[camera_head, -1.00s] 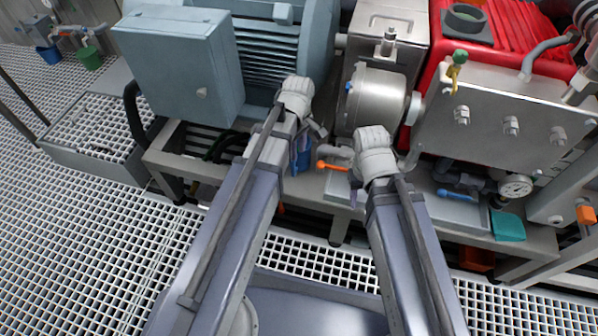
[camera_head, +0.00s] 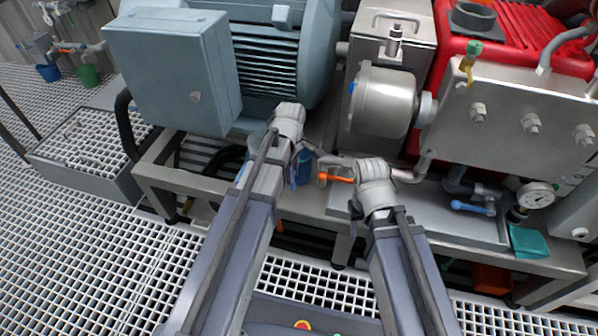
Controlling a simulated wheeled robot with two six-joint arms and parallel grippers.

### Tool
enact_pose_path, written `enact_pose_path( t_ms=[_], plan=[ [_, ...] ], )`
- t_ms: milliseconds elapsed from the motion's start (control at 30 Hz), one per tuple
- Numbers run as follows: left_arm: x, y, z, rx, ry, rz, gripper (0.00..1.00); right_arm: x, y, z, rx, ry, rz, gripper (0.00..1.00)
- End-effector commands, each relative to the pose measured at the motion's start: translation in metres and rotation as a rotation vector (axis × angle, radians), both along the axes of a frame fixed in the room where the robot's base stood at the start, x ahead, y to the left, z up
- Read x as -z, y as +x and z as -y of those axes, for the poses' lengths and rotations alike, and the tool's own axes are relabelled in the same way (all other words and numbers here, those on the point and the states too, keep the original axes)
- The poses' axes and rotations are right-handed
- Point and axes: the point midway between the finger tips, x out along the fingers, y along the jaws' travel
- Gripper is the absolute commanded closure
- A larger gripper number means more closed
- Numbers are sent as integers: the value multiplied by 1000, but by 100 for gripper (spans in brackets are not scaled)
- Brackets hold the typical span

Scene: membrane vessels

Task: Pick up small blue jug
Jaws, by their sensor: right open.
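A small blue jug (camera_head: 303,167) stands on the grey machine frame, between my two wrists. It is partly hidden behind my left gripper's fingers. My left gripper (camera_head: 297,158) is at the jug's left side; whether its jaws touch the jug, or how far they are open, is hard to see. My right gripper (camera_head: 326,166) reaches in from the right and is open, with its fingers pointing left towards the jug and a small gap between.
An orange valve handle (camera_head: 337,178) lies by my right fingers. A steel pump housing (camera_head: 383,100) and a blue-grey motor (camera_head: 275,60) stand close behind. A blue valve handle (camera_head: 472,208), a gauge (camera_head: 536,196) and a teal scoop (camera_head: 529,242) are on the right.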

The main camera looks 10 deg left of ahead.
Motion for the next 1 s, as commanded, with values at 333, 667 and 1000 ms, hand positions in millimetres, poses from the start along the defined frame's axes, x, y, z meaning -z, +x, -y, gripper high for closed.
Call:
enact_pose_path(
  t_ms=[333,667,1000],
  plan=[
    [14,-1,0,1,0,0,68,14,0,0,2,0,0,50],
    [53,-3,0,1,0,0,68,53,0,0,11,0,1,50],
    [54,-3,0,1,0,0,69,54,0,0,13,0,1,50]
  ],
)
